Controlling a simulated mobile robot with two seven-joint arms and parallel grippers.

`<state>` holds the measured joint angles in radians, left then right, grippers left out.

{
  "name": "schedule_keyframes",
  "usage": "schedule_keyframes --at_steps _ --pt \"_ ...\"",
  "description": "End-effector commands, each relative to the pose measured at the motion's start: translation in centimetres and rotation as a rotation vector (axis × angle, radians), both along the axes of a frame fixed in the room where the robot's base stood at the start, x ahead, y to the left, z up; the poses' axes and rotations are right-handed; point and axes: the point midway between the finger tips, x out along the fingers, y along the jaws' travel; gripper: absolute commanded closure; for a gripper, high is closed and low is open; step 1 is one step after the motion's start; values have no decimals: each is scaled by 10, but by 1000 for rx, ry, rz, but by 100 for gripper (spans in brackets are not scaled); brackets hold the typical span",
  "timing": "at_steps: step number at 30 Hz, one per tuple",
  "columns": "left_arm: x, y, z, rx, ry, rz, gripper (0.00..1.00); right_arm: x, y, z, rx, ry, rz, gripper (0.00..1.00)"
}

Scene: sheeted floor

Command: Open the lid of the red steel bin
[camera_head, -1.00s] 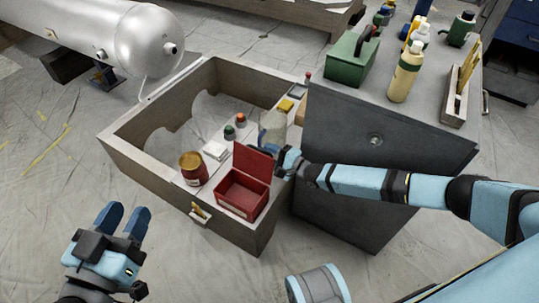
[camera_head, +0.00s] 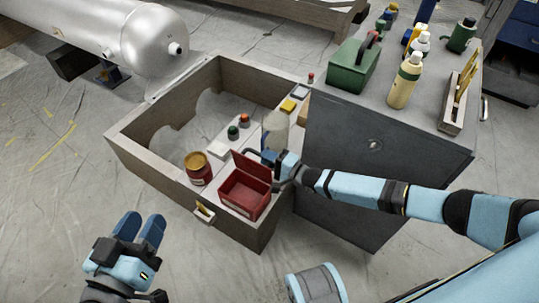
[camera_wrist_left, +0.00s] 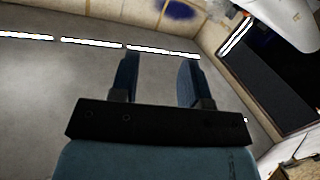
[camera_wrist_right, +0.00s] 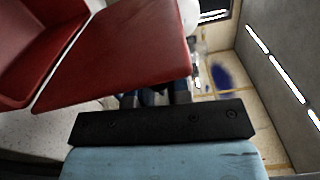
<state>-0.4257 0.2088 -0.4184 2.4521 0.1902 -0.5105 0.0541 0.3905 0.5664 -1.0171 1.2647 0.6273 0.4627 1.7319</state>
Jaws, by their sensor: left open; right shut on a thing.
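The red steel bin (camera_head: 243,196) stands open on the bench top's front section, its box empty as far as I can see. Its lid (camera_head: 252,166) is raised and leans back on its hinge side. My right gripper (camera_head: 270,157) is at the lid's right end, shut on the lid. In the right wrist view the lid (camera_wrist_right: 125,60) covers part of the fingers (camera_wrist_right: 155,97), and the bin (camera_wrist_right: 35,40) shows at the left. My left gripper (camera_head: 139,229) is open and empty, low at the left, away from the bin; its two fingers (camera_wrist_left: 158,80) stand apart in the left wrist view.
A red can (camera_head: 198,172) stands left of the bin. A translucent container (camera_head: 275,128) is behind my right gripper. A dark panel (camera_head: 375,165) is under my right arm. A green toolbox (camera_head: 352,68) and bottle (camera_head: 405,82) stand on the right tabletop.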

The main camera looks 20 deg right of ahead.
Motion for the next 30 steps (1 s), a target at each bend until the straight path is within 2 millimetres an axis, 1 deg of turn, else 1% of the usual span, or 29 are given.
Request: schedule_keyframes --at_steps 4,5,6,7,8,16,20,23,30 --pt "1 0 3 1 -8 0 57 0 2 2 7 -2 2 100" --pt "2 0 3 1 -9 -1 57 0 2 2 8 -2 2 80" --pt "2 0 3 3 -10 -1 57 0 2 2 8 -2 2 71" --pt "2 1 4 3 -12 -2 57 0 2 2 8 -2 2 64" --pt "2 1 4 5 -13 -2 57 0 1 2 6 -2 3 60" --pt "1 2 3 17 -16 -8 57 0 0 1 4 1 1 60" --pt "1 2 9 13 -23 -7 57 -8 -6 2 4 1 1 60" --pt "2 2 21 -7 -48 4 57 -21 -17 3 3 2 0 60" --pt "2 3 45 -51 -116 34 57 -66 -51 3 3 3 1 60"
